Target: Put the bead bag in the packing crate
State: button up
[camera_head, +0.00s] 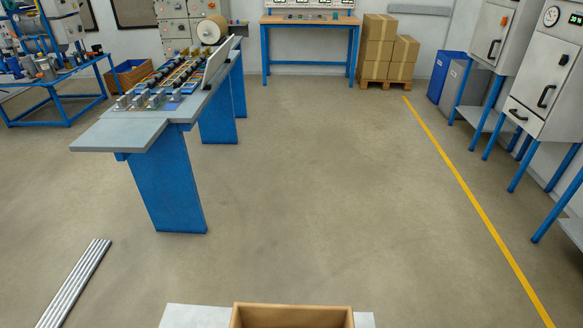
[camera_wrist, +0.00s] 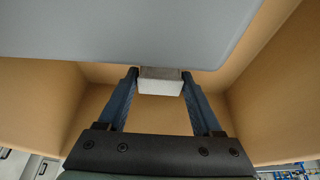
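In the wrist view, my gripper (camera_wrist: 160,80) has a small block-like pale grey and white thing (camera_wrist: 161,87) between its fingertips. Both fingers lie close against its sides, and I take it to be the bead bag. Tan walls (camera_wrist: 40,100) of a box surround the gripper in this view; they look like the packing crate. In the head view, a brown open crate (camera_head: 292,308) shows at the bottom edge, cut off by the frame. My gripper is not in the head view.
A large grey surface (camera_wrist: 130,25) fills the top of the wrist view. In the head view, a grey-topped bench (camera_head: 125,135) with blue legs stands left. Metal bars (camera_head: 75,285) lie at lower left. Cabinets (camera_head: 545,80) line the right. The middle floor is clear.

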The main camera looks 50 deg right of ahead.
jog(key=o, duration=0.3)
jog(key=shift+r, duration=0.1)
jog(key=p+v, duration=0.1)
jog(key=v, duration=1.1)
jog(key=w+a+r+n+t+h, duration=0.1)
jog(key=w+a+r+n+t, duration=0.15)
jog(key=w+r+t, duration=0.95)
jog(key=w+a+r+n+t, duration=0.15)
jog(key=w+r, duration=0.25)
jog(key=r, duration=0.7)
jog(key=w+a+r+n, duration=0.1)
jog(key=w+a+r, duration=0.2)
jog(key=r, duration=0.9)
jog(key=s+a+r+n+t+y, duration=0.1)
jog(key=s+a+r+t, duration=0.2)
jog(key=r, duration=0.6)
jog(key=s+a+r+n+t+y, duration=0.2)
jog(key=s+a+r+t, duration=0.2)
jog(key=r, duration=0.6)
jog(key=s+a+r+n+t+y, duration=0.1)
jog(key=s+a+r+t, duration=0.3)
jog(key=r, duration=0.5)
jog(key=shift+a+r+n+y, duration=0.3)
jog(key=shift+a+n, duration=0.1)
jog(key=shift+a, duration=0.7)
jog(key=shift+f, duration=0.1)
